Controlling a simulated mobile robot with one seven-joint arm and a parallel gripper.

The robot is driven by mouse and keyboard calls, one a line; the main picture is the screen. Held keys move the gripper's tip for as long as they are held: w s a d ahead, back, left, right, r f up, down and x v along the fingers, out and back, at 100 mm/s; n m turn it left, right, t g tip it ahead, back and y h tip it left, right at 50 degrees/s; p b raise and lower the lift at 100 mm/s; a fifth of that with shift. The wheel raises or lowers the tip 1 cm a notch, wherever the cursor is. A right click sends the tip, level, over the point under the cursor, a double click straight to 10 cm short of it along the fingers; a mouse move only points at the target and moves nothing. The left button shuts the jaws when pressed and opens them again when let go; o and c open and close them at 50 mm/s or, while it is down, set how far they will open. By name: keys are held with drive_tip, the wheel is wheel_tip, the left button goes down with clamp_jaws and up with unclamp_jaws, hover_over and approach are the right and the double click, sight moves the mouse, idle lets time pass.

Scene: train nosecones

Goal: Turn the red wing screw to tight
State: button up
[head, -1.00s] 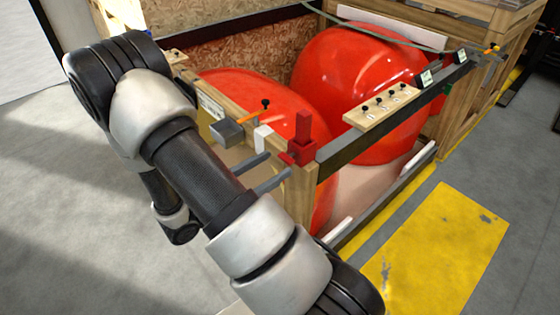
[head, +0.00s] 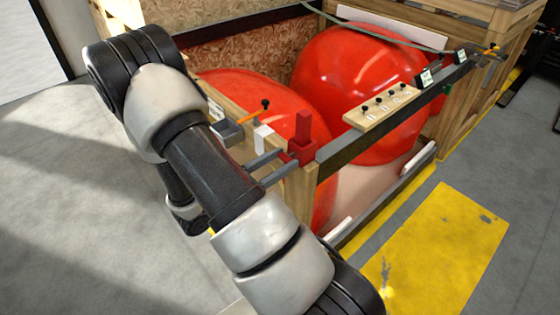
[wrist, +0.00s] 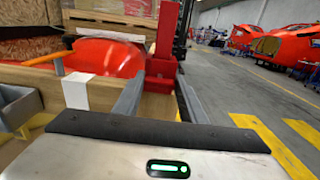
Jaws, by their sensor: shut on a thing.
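The red wing screw (head: 303,127) is at the near corner of the wooden crate, where the dark rail begins. A tall red part stands upright from a wider red base. It also shows in the wrist view (wrist: 166,35), straight ahead between my fingers. My gripper (head: 290,158) reaches in from the left, its two grey fingers level and one on each side of the red base. In the wrist view my gripper (wrist: 161,80) is closed on the lower red part. The fingers partly hide the base, and the thread is not visible.
A white block (head: 262,138), a grey box (head: 227,131) and an orange lever with a black knob (head: 252,114) sit along the crate's left edge. A wooden strip with black knobs (head: 381,106) lies beside the dark rail (head: 400,112). Large red nosecones (head: 355,75) fill the crate.

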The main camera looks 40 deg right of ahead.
drive_tip(key=shift+f, duration=0.1)
drive_tip(key=m+b, duration=0.3)
drive_tip(key=shift+f+m, duration=0.15)
drive_tip(key=shift+m, duration=0.25)
drive_tip(key=m+b, duration=0.9)
drive_tip(key=m, duration=0.1)
drive_tip(key=shift+s+f+m, duration=0.1)
drive_tip(key=shift+f+m, duration=0.05)
drive_tip(key=shift+m, duration=0.25)
drive_tip(key=shift+m+b, duration=1.5)
drive_tip(key=shift+r, duration=0.2)
drive_tip(key=o, duration=1.1)
drive_tip(key=shift+c, duration=0.2)
drive_tip(key=s+a+p, duration=0.1)
drive_tip(key=a+p, duration=0.1)
drive_tip(key=a, duration=1.5)
drive_tip(key=shift+s+a+p, duration=0.2)
drive_tip(key=shift+a+p, duration=0.05)
drive_tip(key=shift+p, duration=0.05)
